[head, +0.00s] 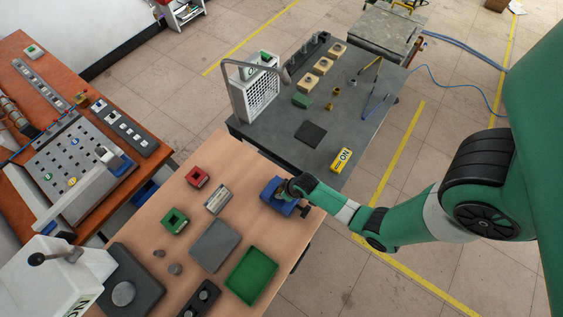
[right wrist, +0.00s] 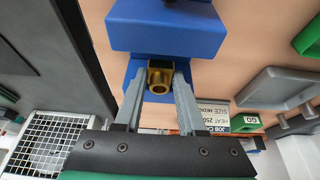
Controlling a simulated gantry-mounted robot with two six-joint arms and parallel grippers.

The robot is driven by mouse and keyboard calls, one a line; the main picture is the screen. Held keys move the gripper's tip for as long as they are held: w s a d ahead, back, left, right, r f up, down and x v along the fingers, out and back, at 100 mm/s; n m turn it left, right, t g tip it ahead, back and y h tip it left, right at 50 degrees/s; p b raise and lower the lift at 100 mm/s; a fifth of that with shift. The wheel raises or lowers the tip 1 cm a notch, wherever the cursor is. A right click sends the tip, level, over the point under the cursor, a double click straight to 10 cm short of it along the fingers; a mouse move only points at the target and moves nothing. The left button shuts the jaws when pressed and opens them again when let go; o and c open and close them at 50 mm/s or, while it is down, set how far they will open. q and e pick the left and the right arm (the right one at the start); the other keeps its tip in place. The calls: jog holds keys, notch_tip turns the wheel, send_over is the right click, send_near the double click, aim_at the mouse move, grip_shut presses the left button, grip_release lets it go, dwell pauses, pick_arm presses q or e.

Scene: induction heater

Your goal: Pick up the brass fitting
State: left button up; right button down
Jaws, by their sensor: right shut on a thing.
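The brass fitting (right wrist: 160,84) is a small gold-coloured piece with a round hole, in the right wrist view. My right gripper (right wrist: 159,77) has one grey finger on each side of it and is shut on it. The fitting sits against the blue block-like fixture (right wrist: 165,32); I cannot tell whether it is still seated in it. In the head view my right gripper (head: 284,190) is at the blue fixture (head: 271,196) on the wooden table's right edge, and the fitting is hidden there. My left gripper is not in view.
The wooden table (head: 262,240) holds a green tray (head: 252,275), a grey tray (head: 213,245), and red (head: 197,176) and green (head: 173,220) blocks. A dark table (head: 270,133) behind carries a white grille box (head: 258,98) and small brass-coloured parts (head: 335,91).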

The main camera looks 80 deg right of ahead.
aim_at(279, 190)
notch_tip(279, 190, up, 4)
jog(key=shift+f+p, duration=0.1)
jog(key=shift+p, duration=1.1)
pick_arm(q)
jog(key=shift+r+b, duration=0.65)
jog(key=shift+b, duration=0.45)
pick_arm(e)
jog(key=s+a, duration=0.3)
jog(key=s, duration=0.6)
jog(key=s+a, duration=0.4)
jog(key=s, duration=0.5)
jog(key=shift+s, duration=0.15)
